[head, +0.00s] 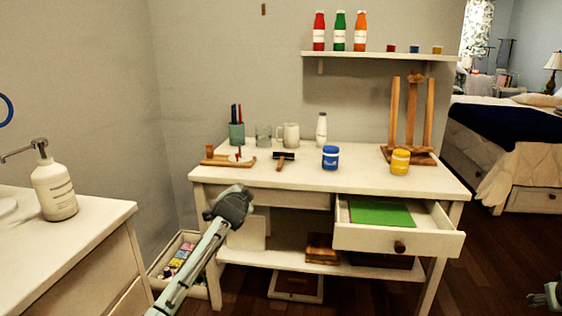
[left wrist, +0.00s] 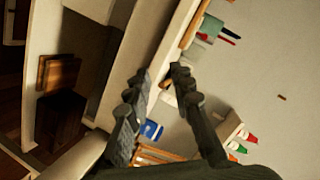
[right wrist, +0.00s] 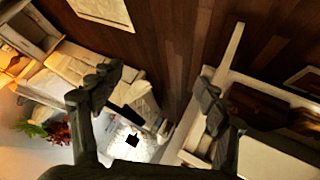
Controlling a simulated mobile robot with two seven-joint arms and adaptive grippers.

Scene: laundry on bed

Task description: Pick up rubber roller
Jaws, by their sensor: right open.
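The rubber roller (head: 283,158) lies on the white desk, with a black roller head and a short wooden handle pointing toward the front edge. My left gripper (head: 236,198) is in front of the desk's front edge, left of the roller and apart from it. In the left wrist view its two fingers (left wrist: 159,72) stand apart with a gap between them; I cannot clearly make out the roller there. My right gripper (right wrist: 163,76) is open and empty in the right wrist view, away from the roller.
The desk (head: 330,183) also holds a pen cup (head: 236,133), glass cups, a blue jar (head: 330,158), a yellow jar (head: 400,161) and a wooden easel (head: 409,120). An open drawer (head: 399,238) juts out at right. A counter with a soap bottle (head: 54,187) stands at left.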

